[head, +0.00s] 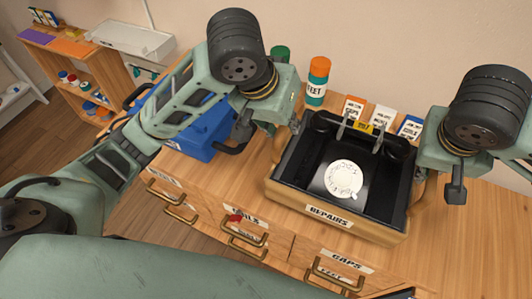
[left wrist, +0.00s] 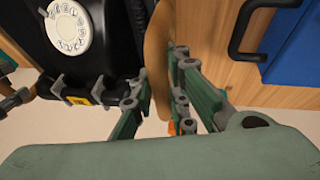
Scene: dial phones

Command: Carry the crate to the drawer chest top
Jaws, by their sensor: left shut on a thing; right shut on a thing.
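The wooden crate (head: 281,193), labelled REPAIRS, is over the drawer chest top (head: 465,228); I cannot tell whether it rests on it. A black dial phone (head: 329,145) with a white dial lies inside. My left gripper (head: 290,128) is shut on the crate's left wall, and my right gripper (head: 420,184) is at its right wall, with its fingertips partly hidden. In the left wrist view, the left fingers (left wrist: 172,88) close around the crate's wooden wall (left wrist: 156,50), beside the phone (left wrist: 100,62).
A blue toolbox (head: 203,135) stands left of the crate. An orange-capped bottle (head: 316,85), a green item (head: 281,54) and small labelled boxes (head: 384,117) stand behind it. The chest top's right side looks clear.

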